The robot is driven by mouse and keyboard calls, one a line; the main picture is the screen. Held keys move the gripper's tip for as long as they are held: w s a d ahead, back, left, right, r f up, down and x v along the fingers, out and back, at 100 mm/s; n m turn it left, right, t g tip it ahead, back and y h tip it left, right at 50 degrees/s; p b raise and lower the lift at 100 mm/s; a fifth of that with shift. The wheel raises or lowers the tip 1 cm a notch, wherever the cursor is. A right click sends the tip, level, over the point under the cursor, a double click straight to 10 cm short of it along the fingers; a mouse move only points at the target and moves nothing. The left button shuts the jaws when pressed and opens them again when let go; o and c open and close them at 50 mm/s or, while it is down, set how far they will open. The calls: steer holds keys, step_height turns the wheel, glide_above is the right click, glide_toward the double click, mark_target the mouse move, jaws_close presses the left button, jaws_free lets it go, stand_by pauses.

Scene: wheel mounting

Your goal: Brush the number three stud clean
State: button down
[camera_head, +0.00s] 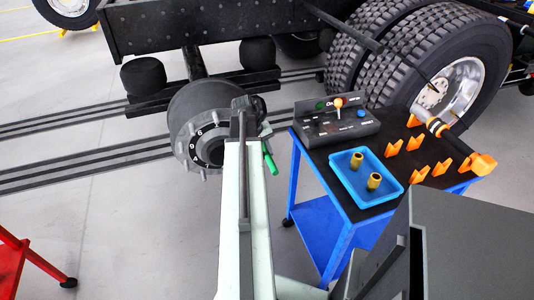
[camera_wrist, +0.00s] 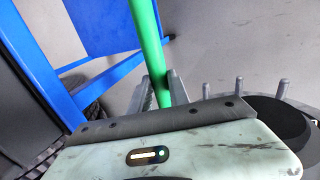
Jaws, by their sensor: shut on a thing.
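The wheel hub (camera_head: 192,125) is a grey drum with a dark numbered face and studs around its rim. My arm covers its right part, and I cannot make out the number three stud. In the wrist view several grey studs (camera_wrist: 238,86) stand up at the right, beside the dark hub (camera_wrist: 292,122). My gripper (camera_wrist: 162,88) is shut on a green handle (camera_wrist: 147,35), which I take to be the brush. The handle also shows in the head view (camera_head: 270,160), right of the hub. The brush's bristle end is hidden, so I cannot tell whether it touches a stud.
A blue cart (camera_head: 338,215) stands right of the hub. It holds a control box (camera_head: 335,125), a blue tray (camera_head: 345,188) with two brass sockets, orange holders (camera_head: 415,143) and an orange-ended tool (camera_head: 482,163). Twin truck tyres (camera_head: 385,65) are behind. Floor rails (camera_head: 85,160) run left.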

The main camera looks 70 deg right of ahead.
mark_target(270, 161)
steer(key=shift+w+d, duration=0.6)
steer(key=shift+d, duration=0.2)
steer(key=shift+a, duration=0.1)
steer(key=shift+s+a, duration=1.1)
steer(key=shift+a, duration=0.2)
steer(key=shift+s+a, duration=1.05)
steer(key=shift+a, duration=0.25)
